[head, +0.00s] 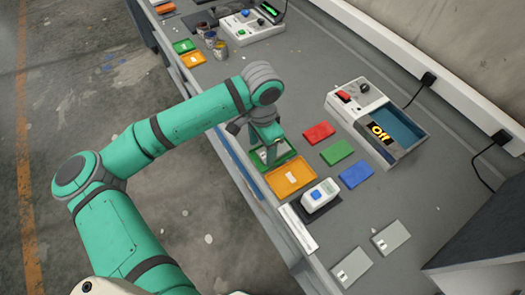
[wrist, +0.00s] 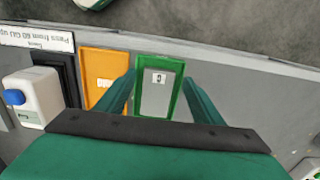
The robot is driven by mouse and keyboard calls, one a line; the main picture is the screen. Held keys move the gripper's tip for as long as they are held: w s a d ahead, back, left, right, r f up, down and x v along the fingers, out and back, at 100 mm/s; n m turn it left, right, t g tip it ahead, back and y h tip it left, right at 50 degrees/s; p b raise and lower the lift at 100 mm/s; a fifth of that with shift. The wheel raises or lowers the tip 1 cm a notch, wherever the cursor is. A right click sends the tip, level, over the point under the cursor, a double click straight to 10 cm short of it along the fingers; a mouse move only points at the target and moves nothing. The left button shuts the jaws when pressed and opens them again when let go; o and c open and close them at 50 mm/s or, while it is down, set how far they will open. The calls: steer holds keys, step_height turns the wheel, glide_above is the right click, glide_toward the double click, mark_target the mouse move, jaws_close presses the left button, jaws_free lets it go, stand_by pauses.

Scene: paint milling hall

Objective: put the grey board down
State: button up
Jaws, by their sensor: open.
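A grey board (wrist: 157,96) with a small white label lies inside the green tray (wrist: 176,66) on the bench. The green tray also shows in the head view (head: 291,153), where my gripper hides much of it. My gripper (wrist: 158,82) is open over the tray, with one finger on either side of it and a gap to the board. In the head view my gripper (head: 269,153) points down at the tray. Two more grey boards lie flat near the front of the bench, one nearer (head: 352,267) and one farther right (head: 391,238).
An orange tray (head: 305,178) with a white label sits beside the green tray. A white meter (head: 320,193) stands on a black pad. Red (head: 319,132), green (head: 337,152) and blue (head: 356,173) boards lie behind.

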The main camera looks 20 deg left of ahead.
step_height(320, 180, up, 11)
stand_by(0.3)
stand_by(0.5)
